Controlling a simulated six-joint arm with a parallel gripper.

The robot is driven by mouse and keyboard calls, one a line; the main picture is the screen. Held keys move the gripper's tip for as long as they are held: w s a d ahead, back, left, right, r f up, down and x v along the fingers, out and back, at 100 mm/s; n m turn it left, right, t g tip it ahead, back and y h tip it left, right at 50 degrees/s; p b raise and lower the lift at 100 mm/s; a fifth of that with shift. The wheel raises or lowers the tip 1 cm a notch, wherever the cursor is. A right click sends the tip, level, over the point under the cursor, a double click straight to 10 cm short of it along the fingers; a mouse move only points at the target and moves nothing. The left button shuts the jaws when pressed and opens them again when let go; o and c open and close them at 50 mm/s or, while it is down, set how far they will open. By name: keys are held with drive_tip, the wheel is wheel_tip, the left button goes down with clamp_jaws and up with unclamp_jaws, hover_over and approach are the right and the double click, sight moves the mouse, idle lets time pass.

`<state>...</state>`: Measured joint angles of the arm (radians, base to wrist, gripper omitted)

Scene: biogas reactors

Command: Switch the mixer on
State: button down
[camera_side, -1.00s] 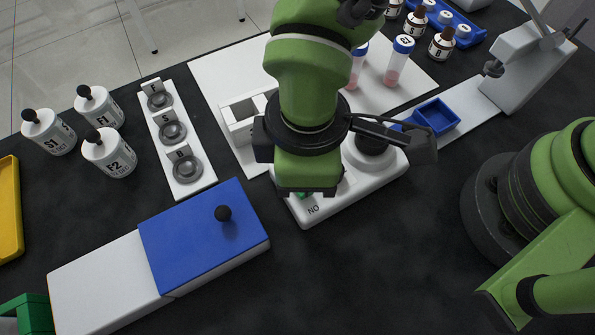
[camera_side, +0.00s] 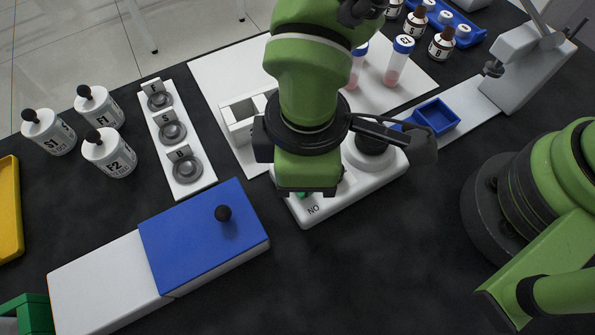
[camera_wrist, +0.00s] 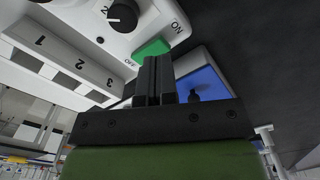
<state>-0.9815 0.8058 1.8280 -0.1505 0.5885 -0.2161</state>
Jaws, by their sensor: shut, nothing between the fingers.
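The mixer (camera_side: 345,205) is a white base with a round dark-topped platform (camera_side: 372,146). In the wrist view the mixer (camera_wrist: 85,14) shows a black dial (camera_wrist: 122,14) and a green rocker switch (camera_wrist: 152,47) between the ON and OFF marks. My gripper (camera_wrist: 155,60) is shut and empty, its fingertips right at the green switch. I cannot tell whether they touch it. In the side view my gripper (camera_side: 307,189) is over the mixer's near-left end and hides most of the switch; a bit of green shows beside it.
A blue-lidded white box (camera_side: 190,245) lies close to the left of the mixer. A white rack with numbered slots (camera_wrist: 60,55) is beside it. Capped tubes (camera_side: 400,60) stand behind. Bare black table lies in front of the mixer.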

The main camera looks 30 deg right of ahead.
drive_tip(key=shift+f, duration=1.4)
idle(1.1)
drive_tip(key=shift+r, duration=3.5)
drive_tip(key=w+d+r+m+t+y, duration=0.1)
drive_tip(key=w+d+r+m, duration=0.1)
drive_tip(key=d+r, duration=0.15)
drive_tip(key=w+d+r+m+y, duration=0.1)
drive_tip(key=w+d+r+m, duration=0.15)
drive_tip(key=r, duration=0.25)
drive_tip(key=s+d+r+m+t, duration=0.3)
drive_tip(key=s+d+r+m, duration=0.1)
drive_tip(key=d, duration=0.5)
drive_tip(key=s+d+r+m+t, duration=0.3)
drive_tip(key=d+r+m, duration=0.3)
drive_tip(key=d, duration=0.3)
drive_tip(key=shift+s+r+m, duration=0.2)
drive_tip(key=shift+s+m, duration=0.35)
drive_tip(key=shift+m, duration=0.3)
